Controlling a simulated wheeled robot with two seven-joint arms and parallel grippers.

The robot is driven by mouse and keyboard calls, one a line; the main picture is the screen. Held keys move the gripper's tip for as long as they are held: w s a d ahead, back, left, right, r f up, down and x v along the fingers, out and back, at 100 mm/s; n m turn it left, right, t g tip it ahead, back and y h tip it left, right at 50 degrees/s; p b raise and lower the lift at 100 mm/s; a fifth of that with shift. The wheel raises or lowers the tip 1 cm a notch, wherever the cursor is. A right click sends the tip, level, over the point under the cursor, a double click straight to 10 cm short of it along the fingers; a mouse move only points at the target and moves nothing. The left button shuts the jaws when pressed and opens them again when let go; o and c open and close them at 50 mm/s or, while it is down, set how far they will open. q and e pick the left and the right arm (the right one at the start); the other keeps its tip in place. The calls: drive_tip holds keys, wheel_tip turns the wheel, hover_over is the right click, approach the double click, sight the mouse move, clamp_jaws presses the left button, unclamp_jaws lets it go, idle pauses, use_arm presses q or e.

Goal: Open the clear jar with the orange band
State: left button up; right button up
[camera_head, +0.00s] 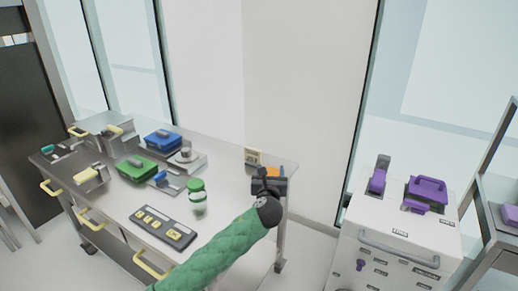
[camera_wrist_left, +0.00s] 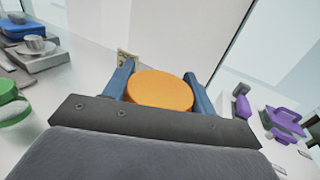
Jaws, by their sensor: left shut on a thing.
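An orange round lid (camera_wrist_left: 160,92) sits between the two blue fingers of my left gripper (camera_wrist_left: 159,74) in the left wrist view. A little of the orange (camera_head: 273,171) also shows in the head view, at the right end of the steel cart. My left gripper (camera_head: 268,182) is shut on this orange lid. The clear jar body is hidden behind the gripper, so I cannot tell whether the lid is still on it. My right gripper is not in view.
On the cart (camera_head: 125,207), a green-lidded clear jar (camera_head: 197,197) stands left of my gripper, near a grey panel (camera_head: 165,227). A blue box (camera_head: 162,140), green box (camera_head: 137,167) and small scale (camera_head: 186,157) are farther left. A white cabinet (camera_head: 400,240) with purple items stands right.

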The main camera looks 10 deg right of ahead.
use_arm(q)
drive_tip(key=r, duration=0.2)
drive_tip(key=s+r, duration=0.1)
drive_tip(key=shift+s+r, duration=0.2)
drive_tip(key=shift+r, duration=0.2)
drive_tip(key=s+a+r, duration=0.2)
drive_tip(key=a, duration=0.5)
drive_tip(key=s+a+r, duration=0.2)
drive_tip(key=a+r, duration=0.1)
drive_tip(key=a, duration=0.5)
drive_tip(key=s+a+f+n+y, duration=0.1)
drive_tip(key=s+a+f, duration=0.3)
drive_tip(key=a+f, duration=0.3)
drive_tip(key=s+a+f+n+y, duration=0.1)
drive_tip(key=s+a+f, duration=0.4)
drive_tip(key=a, duration=0.5)
wheel_tip(320, 180, down, 2)
drive_tip(key=shift+a+f+y, duration=0.1)
drive_tip(key=shift+a+y, duration=0.15)
drive_tip(key=shift+y, duration=0.45)
